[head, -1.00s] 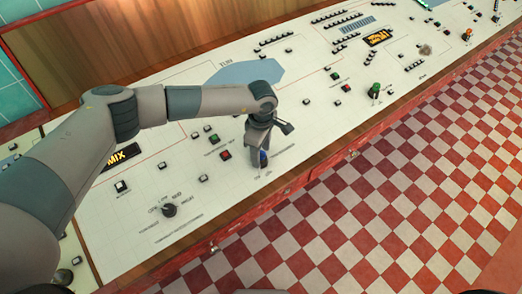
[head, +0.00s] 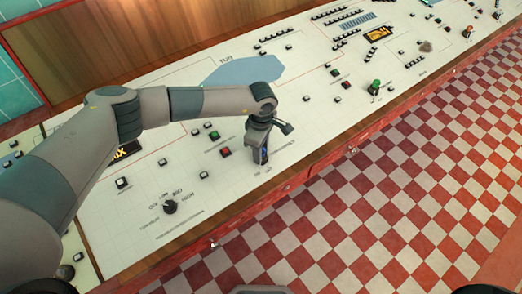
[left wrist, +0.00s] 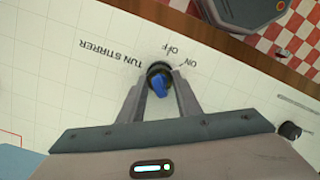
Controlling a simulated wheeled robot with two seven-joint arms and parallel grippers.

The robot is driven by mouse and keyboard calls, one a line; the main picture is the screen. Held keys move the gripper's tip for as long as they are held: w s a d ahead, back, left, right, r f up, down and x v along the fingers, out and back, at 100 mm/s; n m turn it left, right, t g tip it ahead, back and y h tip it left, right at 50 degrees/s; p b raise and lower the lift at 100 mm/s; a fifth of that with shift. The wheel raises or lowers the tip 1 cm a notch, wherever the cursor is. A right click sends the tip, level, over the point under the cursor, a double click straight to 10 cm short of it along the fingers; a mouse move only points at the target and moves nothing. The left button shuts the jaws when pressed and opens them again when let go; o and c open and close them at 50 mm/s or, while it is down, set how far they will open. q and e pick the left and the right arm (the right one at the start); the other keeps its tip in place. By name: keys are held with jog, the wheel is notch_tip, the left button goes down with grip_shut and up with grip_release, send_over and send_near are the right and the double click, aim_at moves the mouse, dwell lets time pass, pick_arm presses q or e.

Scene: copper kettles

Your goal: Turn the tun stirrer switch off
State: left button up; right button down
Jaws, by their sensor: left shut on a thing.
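The tun stirrer switch is a small blue knob (left wrist: 158,86) on a dark round base, below the printed words TUN STIRRER, OFF and ON in the left wrist view. In the head view a bit of its blue (head: 264,156) shows at my left gripper's tips. My left gripper (head: 263,159) points down at the panel. In the left wrist view its two fingers (left wrist: 159,90) stand on either side of the blue knob and are shut on it. I cannot tell which label the knob points to. My right gripper is not in view.
The white control panel (head: 130,230) carries a black dial (head: 170,206), a red button (head: 225,152), a green button (head: 214,135) and a green-topped lever (head: 375,87). A wooden edge with a red front borders the panel. The checkered floor (head: 400,190) in front is clear.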

pick_arm(q)
jog(key=n+b, duration=0.5)
jog(key=shift+f+b, duration=0.1)
jog(key=shift+b, duration=0.25)
jog(key=shift+n+b, duration=1.6)
jog(key=shift+b, duration=0.05)
jog(key=shift+n+b, duration=0.35)
jog(key=shift+n, duration=0.05)
jog(key=shift+r, duration=0.2)
jog(key=o, duration=1.1)
jog(key=shift+r, duration=0.1)
